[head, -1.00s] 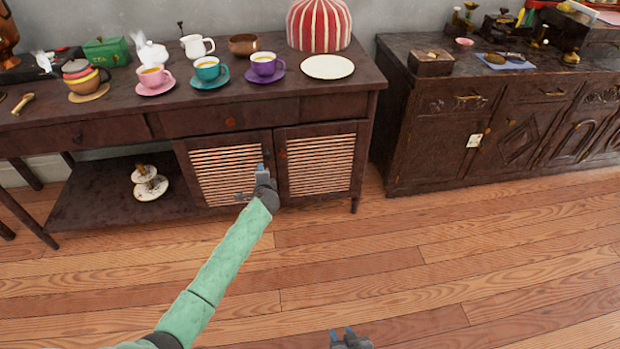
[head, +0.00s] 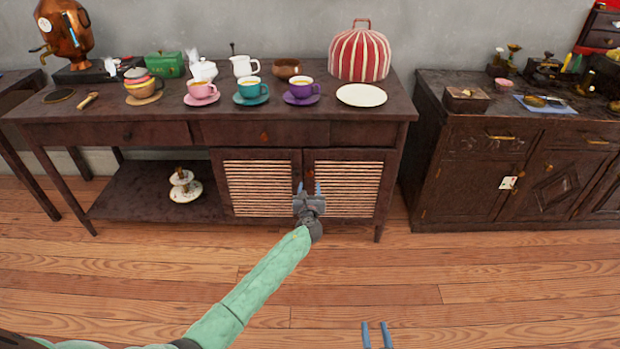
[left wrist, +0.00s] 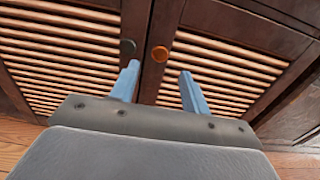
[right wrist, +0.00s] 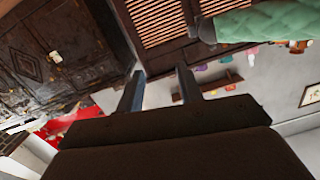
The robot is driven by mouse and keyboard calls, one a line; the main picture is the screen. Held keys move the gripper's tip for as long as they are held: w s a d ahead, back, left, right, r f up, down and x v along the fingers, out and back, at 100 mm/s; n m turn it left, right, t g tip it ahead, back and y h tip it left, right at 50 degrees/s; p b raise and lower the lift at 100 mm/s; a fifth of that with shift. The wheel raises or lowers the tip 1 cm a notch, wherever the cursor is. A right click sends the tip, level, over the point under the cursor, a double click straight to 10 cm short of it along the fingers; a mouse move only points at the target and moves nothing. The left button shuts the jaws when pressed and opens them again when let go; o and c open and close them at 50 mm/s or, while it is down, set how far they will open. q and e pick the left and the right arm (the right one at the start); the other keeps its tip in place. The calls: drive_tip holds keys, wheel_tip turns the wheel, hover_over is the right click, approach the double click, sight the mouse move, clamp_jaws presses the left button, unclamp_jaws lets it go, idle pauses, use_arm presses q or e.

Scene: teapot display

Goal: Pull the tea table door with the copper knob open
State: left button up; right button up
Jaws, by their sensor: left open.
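The tea table (head: 160,108) has two slatted doors side by side, both shut. The copper knob (left wrist: 160,53) is on the right door (left wrist: 215,75), near the seam between the doors. It shows small in the head view (head: 309,168). A dark knob (left wrist: 127,46) sits beside it on the left door (left wrist: 60,50). My left gripper (head: 309,187) is open and empty in front of the seam; in the left wrist view its fingers point toward the doors, just below the copper knob and apart from it. My right gripper (head: 376,335) is open and empty, low over the floor.
Cups, saucers, a white plate (head: 361,95) and a striped red cosy (head: 360,55) stand on the tabletop. A tiered stand (head: 183,187) is on the open lower shelf. A dark cabinet (head: 470,180) stands at right. The wooden floor (head: 420,280) in front is clear.

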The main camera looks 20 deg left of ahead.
sight(310, 175)
use_arm(q)
drive_tip(key=b+x, duration=0.1)
drive_tip(key=x, duration=0.5)
drive_tip(key=shift+w, duration=0.1)
drive_tip(key=shift+w+a, duration=0.1)
drive_tip(key=shift+w, duration=0.2)
use_arm(e)
wheel_tip(310, 175, up, 14)
drive_tip(key=w+t+y, duration=0.1)
drive_tip(key=t, duration=0.4)
drive_tip(key=shift+w+d+f, duration=0.15)
drive_tip(key=shift+w+d, duration=0.05)
drive_tip(key=shift+w, duration=0.1)
use_arm(q)
clamp_jaws()
